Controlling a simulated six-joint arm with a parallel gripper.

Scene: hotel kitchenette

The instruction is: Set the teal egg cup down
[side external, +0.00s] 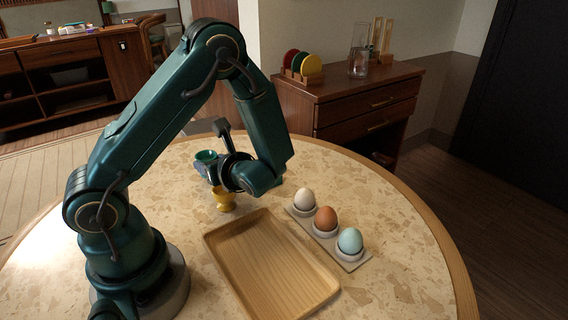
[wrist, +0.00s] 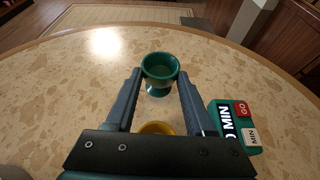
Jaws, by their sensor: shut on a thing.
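The teal egg cup (wrist: 159,68) is upright between my fingertips in the wrist view, its foot showing below its bowl. My gripper (wrist: 159,78) is shut on it. In the side view the teal egg cup (side external: 206,155) shows past the far side of my gripper (side external: 205,167), partly hidden by it. I cannot tell whether its foot touches the table.
A yellow egg cup (side external: 224,200) stands close below my wrist; its rim (wrist: 157,128) shows in the wrist view. A green timer block (wrist: 236,125) lies right of my fingers. A wooden tray (side external: 317,300) and a holder with three eggs (side external: 325,218) are nearer the camera. The table beyond the cup is clear.

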